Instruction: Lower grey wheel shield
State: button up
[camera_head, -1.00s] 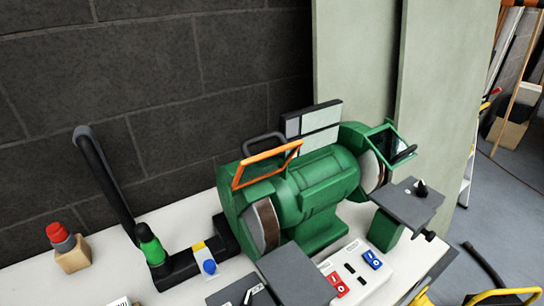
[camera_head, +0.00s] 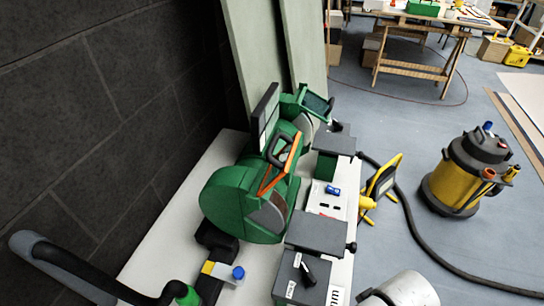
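A green bench grinder (camera_head: 243,200) stands on a white bench against the dark wall, seen from its left end. An orange-framed shield (camera_head: 279,166) is tilted up above the near wheel (camera_head: 266,217). A dark grey loop handle (camera_head: 279,148) shows beside it. A green-framed shield (camera_head: 315,103) stands over the far wheel (camera_head: 307,124), which is partly hidden. I see no shield that is plainly grey; a dark-framed panel with pale panes (camera_head: 265,119) stands upright behind the grinder. My gripper is not in view.
Grey tool rests (camera_head: 315,232) stick out at the bench (camera_head: 160,215) front. A dark hose (camera_head: 60,262) arches at lower left. A yellow vacuum (camera_head: 468,172) and its black hose (camera_head: 412,225) stand on the floor at right. Open floor (camera_head: 400,130) lies beyond.

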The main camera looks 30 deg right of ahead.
aim_at(287, 152)
jog(key=k+l+u, duration=0.25)
jog(key=l+u, duration=0.15)
jog(key=k+l+u, duration=0.25)
jog(key=u, duration=0.2)
jog(key=k+l, duration=0.05)
jog(key=l, duration=0.05)
